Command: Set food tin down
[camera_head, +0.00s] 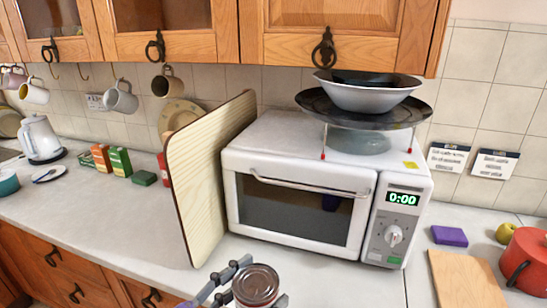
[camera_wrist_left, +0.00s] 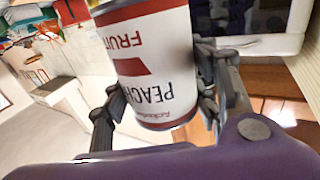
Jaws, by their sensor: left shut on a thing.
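The food tin (camera_head: 256,284) is at the bottom middle of the head view, seen from above with its metal lid showing. My left gripper (camera_head: 236,288) is shut on it, with dark fingers at its side. In the left wrist view the tin (camera_wrist_left: 150,65) has a white and red label reading "PEACH" and "FRUIT", and the left gripper's fingers (camera_wrist_left: 158,95) press it from both sides. The tin appears in front of the counter near its front edge; its height relative to the counter is hard to tell. My right gripper is in neither view.
A white microwave (camera_head: 300,200) stands on the counter (camera_head: 110,215), with bowls (camera_head: 367,92) on top. A wooden board (camera_head: 207,170) leans against its left side. A cutting board (camera_head: 466,280), purple sponge (camera_head: 450,236) and red pot (camera_head: 527,262) are at the right. Counter left of the board is clear in front.

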